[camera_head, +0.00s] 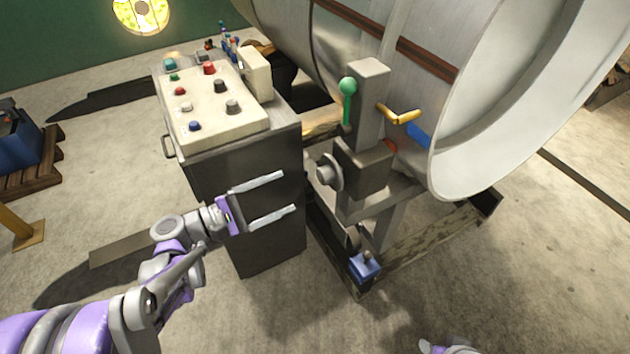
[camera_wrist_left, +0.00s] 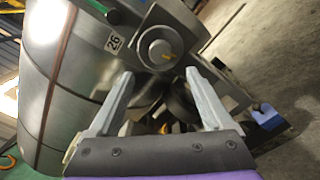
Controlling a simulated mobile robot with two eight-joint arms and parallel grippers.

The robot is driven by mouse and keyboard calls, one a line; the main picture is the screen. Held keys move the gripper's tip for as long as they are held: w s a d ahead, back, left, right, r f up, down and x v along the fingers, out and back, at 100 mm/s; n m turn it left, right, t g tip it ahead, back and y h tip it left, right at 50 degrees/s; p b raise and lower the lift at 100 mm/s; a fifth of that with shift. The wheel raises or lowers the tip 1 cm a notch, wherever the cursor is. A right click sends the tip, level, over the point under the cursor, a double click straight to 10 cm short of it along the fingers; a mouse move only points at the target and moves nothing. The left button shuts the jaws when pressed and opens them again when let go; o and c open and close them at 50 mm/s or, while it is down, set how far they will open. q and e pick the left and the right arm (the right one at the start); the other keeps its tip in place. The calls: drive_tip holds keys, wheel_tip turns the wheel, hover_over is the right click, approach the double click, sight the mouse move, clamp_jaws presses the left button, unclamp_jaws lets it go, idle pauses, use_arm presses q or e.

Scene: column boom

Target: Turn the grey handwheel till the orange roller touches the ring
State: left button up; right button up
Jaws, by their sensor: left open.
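The grey handwheel (camera_head: 328,175) is a round disc with a hub on the side of a grey upright post (camera_head: 367,105). It also shows in the left wrist view (camera_wrist_left: 160,47), just beyond the fingertips. My left gripper (camera_head: 288,192) is open and empty, its two pale fingers pointing at the handwheel from the left, apart from it. A small orange-red part (camera_head: 390,147), seemingly the orange roller, shows behind the post, mostly hidden. The large metal ring (camera_head: 480,150) stands to its right. I cannot tell whether they touch.
A control cabinet (camera_head: 245,205) with knobs stands left of the post, close behind my left fingers. The post carries a green-knobbed lever (camera_head: 347,88) and a yellow handle (camera_head: 403,117). A blue pedal-like block (camera_head: 364,266) sits low on the frame. Floor in front is clear.

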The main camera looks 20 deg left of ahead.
sight(320, 177)
use_arm(q)
drive_tip(key=x, duration=0.9)
drive_tip(key=shift+w+d, duration=0.15)
clamp_jaws()
drive_tip(key=shift+m, duration=1.6)
unclamp_jaws()
drive_tip(key=v, duration=1)
drive_tip(key=shift+s+a+p, duration=0.3)
